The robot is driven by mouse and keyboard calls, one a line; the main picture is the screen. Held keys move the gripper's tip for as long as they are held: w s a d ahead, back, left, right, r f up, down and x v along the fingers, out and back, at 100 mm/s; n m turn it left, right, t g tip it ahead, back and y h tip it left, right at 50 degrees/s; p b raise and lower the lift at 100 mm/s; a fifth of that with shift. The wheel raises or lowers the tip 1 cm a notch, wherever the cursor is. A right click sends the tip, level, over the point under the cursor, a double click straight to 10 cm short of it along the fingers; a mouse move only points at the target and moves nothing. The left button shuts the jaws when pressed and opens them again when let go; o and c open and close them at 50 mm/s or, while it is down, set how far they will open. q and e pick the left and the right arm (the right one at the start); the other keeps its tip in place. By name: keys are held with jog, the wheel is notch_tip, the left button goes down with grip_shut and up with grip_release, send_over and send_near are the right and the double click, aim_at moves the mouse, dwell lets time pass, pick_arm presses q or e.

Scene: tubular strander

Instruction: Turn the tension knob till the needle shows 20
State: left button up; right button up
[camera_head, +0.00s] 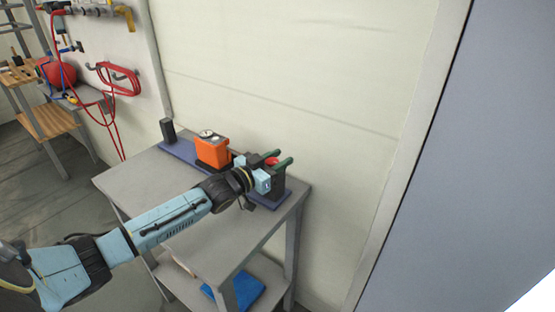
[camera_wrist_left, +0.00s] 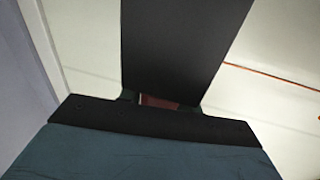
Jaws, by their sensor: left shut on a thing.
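The orange tension unit (camera_head: 212,151) stands on the table, with a round white dial (camera_head: 207,133) on its top. The dial is too small for me to read its needle. A red knob (camera_head: 271,161) shows between the green fingers of my left gripper (camera_head: 277,158), at the dark block (camera_head: 277,185) right of the orange unit. My left gripper is shut on this knob. In the left wrist view a small dull red patch (camera_wrist_left: 158,102) shows between the finger ends, and most of the knob is hidden. My right gripper is not in view.
A blue base plate (camera_head: 181,151) runs along the back of the grey table (camera_head: 140,178), with a black post (camera_head: 167,130) at its left end. A pale wall rises close behind. A blue item (camera_head: 245,290) lies on the lower shelf. The table's front left is clear.

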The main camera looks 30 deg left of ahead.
pick_arm(q)
jog(key=shift+r, duration=0.1)
jog(key=o, duration=1)
jog(key=shift+c, duration=0.2)
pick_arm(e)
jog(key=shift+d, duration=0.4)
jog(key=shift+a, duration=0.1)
pick_arm(q)
jog(key=shift+s+a, duration=0.15)
jog(key=shift+s, duration=0.35)
jog(key=p+v, duration=0.1)
jog(key=v, duration=1.1)
jog(key=shift+p, duration=0.3)
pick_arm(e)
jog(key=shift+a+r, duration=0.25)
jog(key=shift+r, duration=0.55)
pick_arm(q)
jog(key=shift+s, duration=0.15)
